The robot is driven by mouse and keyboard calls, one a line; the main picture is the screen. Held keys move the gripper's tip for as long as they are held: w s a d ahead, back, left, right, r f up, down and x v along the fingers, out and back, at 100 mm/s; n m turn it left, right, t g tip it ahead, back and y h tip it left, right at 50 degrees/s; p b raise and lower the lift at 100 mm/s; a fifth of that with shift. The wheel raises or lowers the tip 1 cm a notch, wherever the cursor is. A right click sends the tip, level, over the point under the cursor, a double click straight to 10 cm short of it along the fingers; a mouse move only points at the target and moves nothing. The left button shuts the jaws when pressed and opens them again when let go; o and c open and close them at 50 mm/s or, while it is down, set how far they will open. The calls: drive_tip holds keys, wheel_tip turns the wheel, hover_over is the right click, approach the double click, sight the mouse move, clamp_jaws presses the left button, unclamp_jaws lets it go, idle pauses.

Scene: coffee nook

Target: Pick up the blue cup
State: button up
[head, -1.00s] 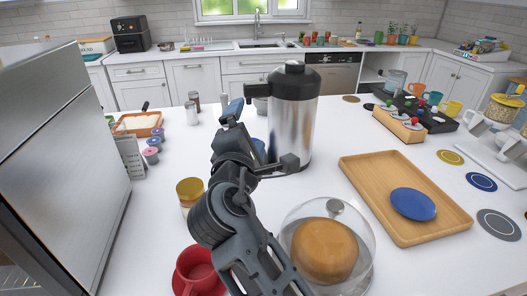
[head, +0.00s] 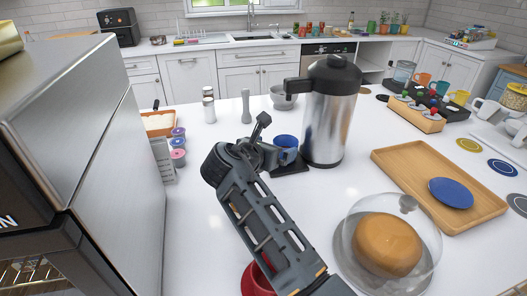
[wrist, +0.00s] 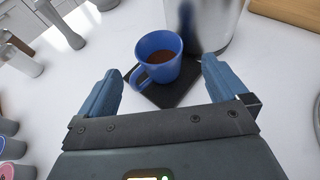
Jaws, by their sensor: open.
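The blue cup (wrist: 158,62) stands upright on a small black mat (wrist: 185,92) in the wrist view, with brown liquid inside. Its handle faces the lower left of that view. My gripper (wrist: 160,78) is open, with one blue finger on each side of the cup's near side and a gap to it on both sides. In the head view the blue cup (head: 287,142) shows beside the steel dispenser, partly hidden by my gripper.
The steel dispenser (head: 328,120) with a black lid stands close behind the cup. A glass-domed cake (head: 388,243) and a wooden tray (head: 402,175) are to the right. A red cup (head: 258,280) is partly under my arm.

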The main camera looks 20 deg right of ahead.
sight(290, 141)
drive_tip(key=x, duration=0.2)
drive_tip(key=shift+w+d+f, duration=0.1)
drive_tip(key=shift+w+f, duration=0.05)
drive_tip(key=shift+w, duration=0.05)
drive_tip(key=shift+x, duration=2.3)
drive_tip(key=shift+c, duration=0.3)
drive_tip(key=c, duration=1.1)
